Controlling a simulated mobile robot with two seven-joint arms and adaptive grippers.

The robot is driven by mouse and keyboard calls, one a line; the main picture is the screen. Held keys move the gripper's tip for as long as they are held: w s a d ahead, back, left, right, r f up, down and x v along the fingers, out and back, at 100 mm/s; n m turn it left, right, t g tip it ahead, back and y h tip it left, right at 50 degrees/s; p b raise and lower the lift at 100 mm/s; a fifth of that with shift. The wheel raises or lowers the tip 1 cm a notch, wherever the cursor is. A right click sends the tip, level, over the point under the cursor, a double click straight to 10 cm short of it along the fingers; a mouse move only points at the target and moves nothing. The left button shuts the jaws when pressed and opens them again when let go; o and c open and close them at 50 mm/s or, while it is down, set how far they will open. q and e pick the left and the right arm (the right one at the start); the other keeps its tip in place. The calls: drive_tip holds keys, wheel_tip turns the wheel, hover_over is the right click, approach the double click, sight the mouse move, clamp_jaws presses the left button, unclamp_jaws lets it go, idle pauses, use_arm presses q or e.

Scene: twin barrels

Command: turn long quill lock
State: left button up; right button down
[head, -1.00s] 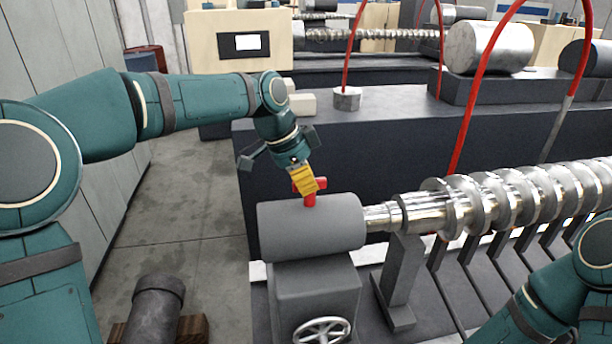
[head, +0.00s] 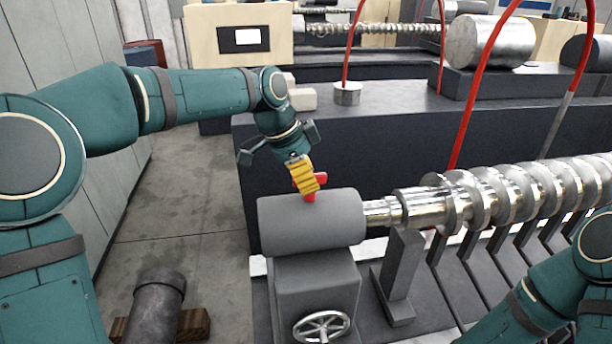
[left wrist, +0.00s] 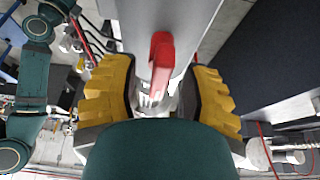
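The long quill lock is a red lever (head: 321,179) standing on top of the grey tailstock (head: 312,222). My left gripper (head: 303,178) points down at it from above, its yellow fingers covering part of the lever in the head view. In the left wrist view the red lever (left wrist: 161,62) lies between the two yellow fingers, with gaps on both sides. The fingers are open and appear not to touch it. My right arm shows at the lower right of the head view, but its gripper is out of frame.
A shiny screw shaft (head: 520,190) runs right from the tailstock. A handwheel (head: 322,327) sits on the tailstock's front. Red hoses (head: 470,110) arch behind. A dark machine bed (head: 400,135) stands beyond. A grey cylinder (head: 155,310) lies on the floor at lower left.

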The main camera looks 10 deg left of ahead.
use_arm(q)
drive_tip(key=v, duration=1.2)
